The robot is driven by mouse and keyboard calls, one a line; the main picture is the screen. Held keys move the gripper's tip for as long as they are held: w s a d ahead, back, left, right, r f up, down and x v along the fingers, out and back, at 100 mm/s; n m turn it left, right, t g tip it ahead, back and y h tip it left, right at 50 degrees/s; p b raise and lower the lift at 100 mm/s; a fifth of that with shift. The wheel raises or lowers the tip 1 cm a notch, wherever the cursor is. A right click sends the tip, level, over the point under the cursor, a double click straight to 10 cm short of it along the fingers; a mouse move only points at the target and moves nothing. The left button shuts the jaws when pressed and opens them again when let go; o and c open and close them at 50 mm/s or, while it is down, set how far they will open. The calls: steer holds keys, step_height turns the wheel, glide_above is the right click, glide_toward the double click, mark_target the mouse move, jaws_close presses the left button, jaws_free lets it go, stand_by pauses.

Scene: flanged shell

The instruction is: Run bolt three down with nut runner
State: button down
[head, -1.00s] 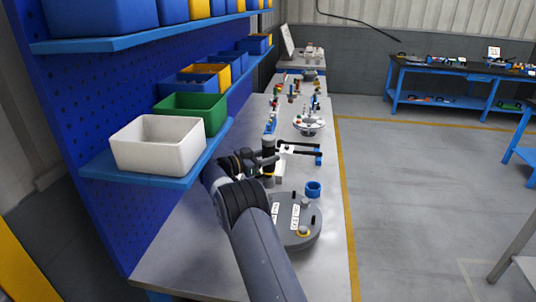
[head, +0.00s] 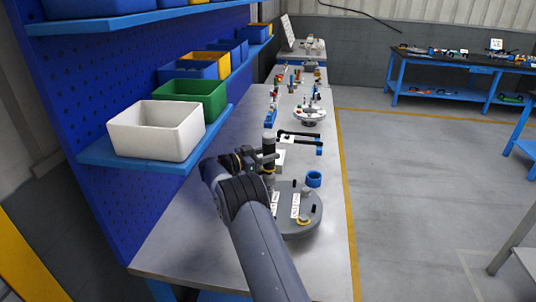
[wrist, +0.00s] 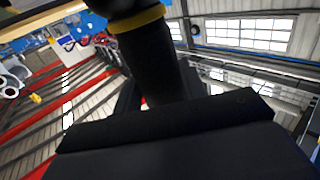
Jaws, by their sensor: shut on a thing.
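The flanged shell (head: 288,231) is a round grey lid-like part on the bench, with two white labels. A bolt with a yellow ring (head: 304,221) stands at its near right; another bolt head (head: 305,191) and small black pins show on top. My gripper (head: 262,163) is shut on the nut runner (head: 268,146), a dark upright cylinder, at the shell's far left side. Its lower end is partly hidden by my gripper and arm, so I cannot tell whether it touches a bolt. In the wrist view, the nut runner (wrist: 150,55) is a black shaft with a yellow band.
A blue ring-shaped cup (head: 314,179) stands just beyond the shell. A fixture with black arms (head: 298,135) stands behind the tool. A white bin (head: 155,133) and green bin (head: 192,100) sit on the left shelf. The floor to the right is open.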

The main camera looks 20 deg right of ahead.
mark_target(268, 145)
steer(key=shift+f+b, duration=0.7)
steer(key=shift+f, duration=0.55)
stand_by(0.8)
steer(key=shift+w+r+n+t, duration=0.1)
steer(key=shift+n+t, duration=0.7)
steer(key=shift+t, duration=0.3)
steer(key=shift+d+f, duration=0.1)
steer(key=shift+f, duration=0.4)
stand_by(0.9)
steer(key=shift+r, duration=0.1)
steer(key=shift+r+p, duration=0.3)
steer(key=shift+r, duration=0.35)
steer(key=shift+r+p, duration=1.4)
steer(key=shift+r, duration=1.1)
